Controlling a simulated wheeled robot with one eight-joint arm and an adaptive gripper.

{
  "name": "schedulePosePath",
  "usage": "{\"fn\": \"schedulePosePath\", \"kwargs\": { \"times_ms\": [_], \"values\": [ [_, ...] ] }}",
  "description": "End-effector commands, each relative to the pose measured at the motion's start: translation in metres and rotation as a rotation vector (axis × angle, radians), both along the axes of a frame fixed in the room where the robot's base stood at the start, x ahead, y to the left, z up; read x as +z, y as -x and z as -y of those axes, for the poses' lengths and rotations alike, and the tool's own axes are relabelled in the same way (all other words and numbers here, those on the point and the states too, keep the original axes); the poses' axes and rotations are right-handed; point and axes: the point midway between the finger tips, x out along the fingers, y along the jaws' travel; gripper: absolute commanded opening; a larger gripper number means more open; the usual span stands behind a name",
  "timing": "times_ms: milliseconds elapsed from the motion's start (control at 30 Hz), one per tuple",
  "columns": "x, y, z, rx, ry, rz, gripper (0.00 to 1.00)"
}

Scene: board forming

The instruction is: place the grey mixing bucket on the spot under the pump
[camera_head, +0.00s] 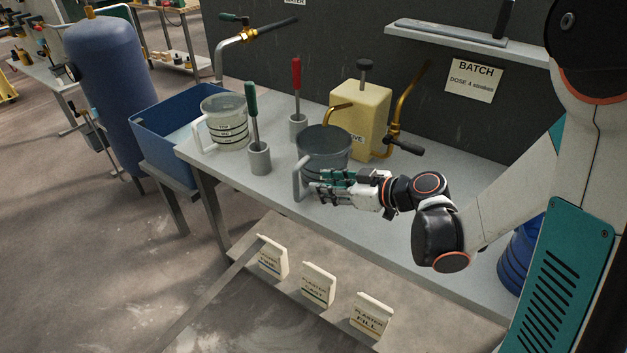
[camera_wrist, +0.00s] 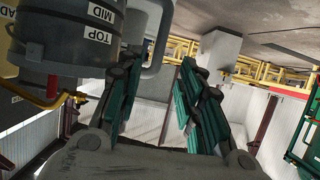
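The grey mixing bucket (camera_head: 325,148) stands upright on the workbench, in front of the cream pump box (camera_head: 361,115). The pump's brass spout (camera_head: 338,108) reaches over the bucket's open top. The bucket's light grey handle (camera_head: 298,180) points to the front left. My gripper (camera_head: 318,187) is low in front of the bucket, fingertips close to the handle. In the wrist view the bucket (camera_wrist: 65,35) fills the upper left with TOP and MID labels upside down. The two green fingers are apart, and the handle (camera_wrist: 160,40) shows beyond and between them; contact cannot be told.
A clear measuring jug (camera_head: 226,122), a green-handled tool in a grey pot (camera_head: 259,158) and a red-handled one (camera_head: 298,125) stand left of the bucket. A blue bin (camera_head: 165,135) is farther left. Paper bags (camera_head: 318,285) stand on the lower shelf. The bench's right part is clear.

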Motion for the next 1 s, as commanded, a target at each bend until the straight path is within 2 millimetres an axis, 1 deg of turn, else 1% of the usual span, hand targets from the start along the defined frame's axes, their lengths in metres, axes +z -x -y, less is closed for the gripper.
{"fn": "schedulePosePath", "kwargs": {
  "times_ms": [100,300,467,567,767,1000],
  "values": [
    [0.004,0.006,0.006,0.0,0.0,0.0,0.34],
    [0.005,0.008,0.009,-0.002,0.002,-0.007,0.34],
    [0.014,0.017,0.009,-0.037,0.024,-0.079,0.34],
    [0.023,0.029,0.013,-0.086,0.052,-0.157,0.34],
    [0.04,0.061,0.026,-0.219,0.11,-0.311,0.34],
    [0.058,0.107,0.05,-0.41,0.173,-0.442,0.34]
  ]
}}
